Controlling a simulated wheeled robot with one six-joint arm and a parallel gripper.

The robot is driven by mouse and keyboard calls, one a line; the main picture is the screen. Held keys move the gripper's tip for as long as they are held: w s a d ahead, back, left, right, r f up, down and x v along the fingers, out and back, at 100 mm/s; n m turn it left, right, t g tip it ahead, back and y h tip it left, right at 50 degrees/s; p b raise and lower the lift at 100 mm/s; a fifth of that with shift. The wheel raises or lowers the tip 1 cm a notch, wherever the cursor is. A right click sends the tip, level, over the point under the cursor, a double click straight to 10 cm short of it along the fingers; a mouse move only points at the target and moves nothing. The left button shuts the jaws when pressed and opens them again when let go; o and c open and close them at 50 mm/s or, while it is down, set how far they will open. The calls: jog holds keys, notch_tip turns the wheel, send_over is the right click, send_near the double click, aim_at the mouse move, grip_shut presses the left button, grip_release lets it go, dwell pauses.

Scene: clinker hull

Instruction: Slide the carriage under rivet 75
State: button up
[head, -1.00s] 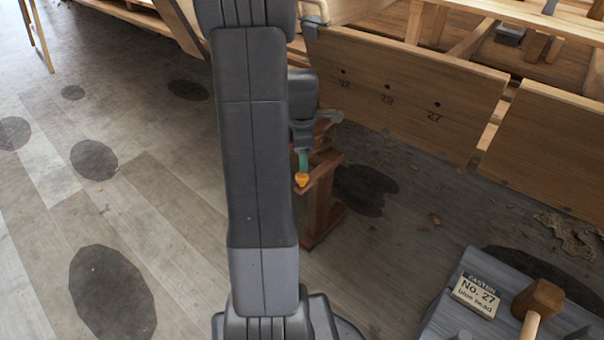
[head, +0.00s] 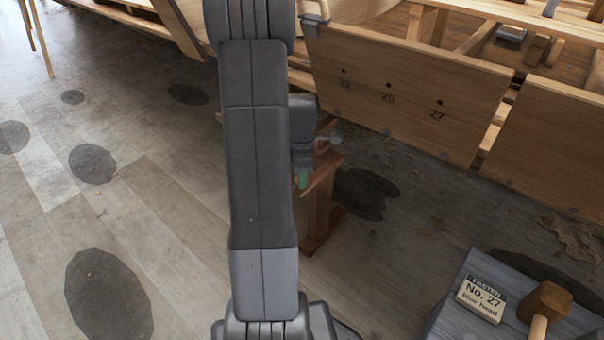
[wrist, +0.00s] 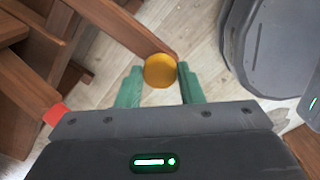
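A round yellow knob (wrist: 160,71) lies between the two green fingertips of my gripper (wrist: 161,80) in the wrist view. In the head view a green finger (head: 302,178) shows beside a brown wooden stand (head: 319,212), and the knob is hidden. My arm covers much of the stand, and I cannot make out which part is the carriage. The hull plank (head: 410,90) has holes marked 29 and 27, and a left number that looks like 92. I read no 75.
A grey bench (head: 450,318) at the lower right bears a card (head: 481,299) reading "No. 27 blue head" and a wooden mallet (head: 545,303). Another plank (head: 545,150) continues right. The floor on the left is open, with dark patches.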

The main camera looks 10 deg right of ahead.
jog(key=shift+w, duration=0.1)
grip_shut()
jog(key=w+a+p, duration=0.4)
jog(key=w+a, duration=0.4)
jog(key=w, duration=0.3)
jog(key=shift+a, duration=0.3)
jog(key=o, duration=1.1)
grip_release()
notch_tip(320, 180, up, 14)
jog(key=p, duration=0.3)
jog(key=shift+f, duration=0.2)
